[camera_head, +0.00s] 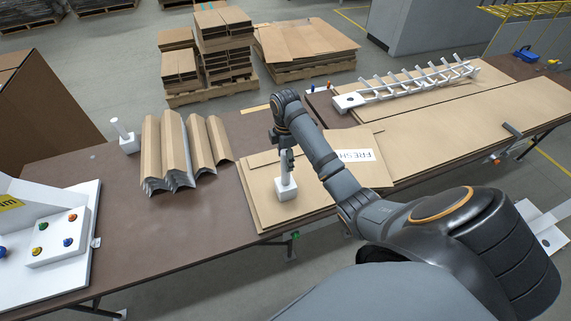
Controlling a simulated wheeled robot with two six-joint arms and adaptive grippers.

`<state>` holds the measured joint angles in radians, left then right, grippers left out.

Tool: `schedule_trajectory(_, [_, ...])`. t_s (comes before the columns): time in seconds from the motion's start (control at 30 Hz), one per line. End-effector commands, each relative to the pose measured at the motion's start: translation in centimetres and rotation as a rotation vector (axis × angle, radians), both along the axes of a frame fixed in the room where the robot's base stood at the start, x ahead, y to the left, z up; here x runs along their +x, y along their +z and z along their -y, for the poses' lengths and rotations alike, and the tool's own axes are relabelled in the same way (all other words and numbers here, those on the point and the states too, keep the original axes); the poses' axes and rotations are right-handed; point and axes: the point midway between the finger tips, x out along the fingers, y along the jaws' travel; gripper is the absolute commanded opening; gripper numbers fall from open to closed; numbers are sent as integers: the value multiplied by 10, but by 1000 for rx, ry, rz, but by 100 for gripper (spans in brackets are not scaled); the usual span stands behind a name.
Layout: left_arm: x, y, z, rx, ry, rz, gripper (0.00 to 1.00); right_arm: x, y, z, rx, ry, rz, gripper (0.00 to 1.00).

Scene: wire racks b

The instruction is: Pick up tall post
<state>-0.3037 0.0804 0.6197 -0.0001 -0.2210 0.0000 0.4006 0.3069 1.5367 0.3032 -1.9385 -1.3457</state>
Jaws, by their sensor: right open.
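A white post on a square white base (286,189) stands upright on the flat cardboard near the middle of the table. My right gripper (287,157) points down at the top of this post, with its jaws open. The gripper partly covers the post's upper end, and I cannot tell whether the fingers touch it. A second white post (125,136), leaning and also on a block base, stands at the table's left back edge. My left gripper is not in view.
Folded corrugated cardboard (184,152) stands left of the post. A white rack with several prongs (415,82) lies on cardboard at the back right. A white panel with coloured buttons (57,236) is at the left. Brown tabletop (185,225) is clear in front.

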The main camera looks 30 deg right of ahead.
Motion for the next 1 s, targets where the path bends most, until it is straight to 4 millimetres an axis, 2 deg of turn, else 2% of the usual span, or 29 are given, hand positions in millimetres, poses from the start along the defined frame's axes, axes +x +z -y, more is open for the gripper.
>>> schedule_trajectory(0.03, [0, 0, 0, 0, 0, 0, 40, 0, 0, 0, 0, 0, 0, 57])
schedule_trajectory(0.4, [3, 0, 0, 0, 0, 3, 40, 0, 0, 0, -1, 0, 0, 7])
schedule_trajectory(0.47, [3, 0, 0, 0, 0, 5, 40, 0, 0, 0, -1, 0, 0, 0])
schedule_trajectory(1.0, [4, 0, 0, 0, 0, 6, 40, 0, 3, 0, -1, 0, 2, 0])
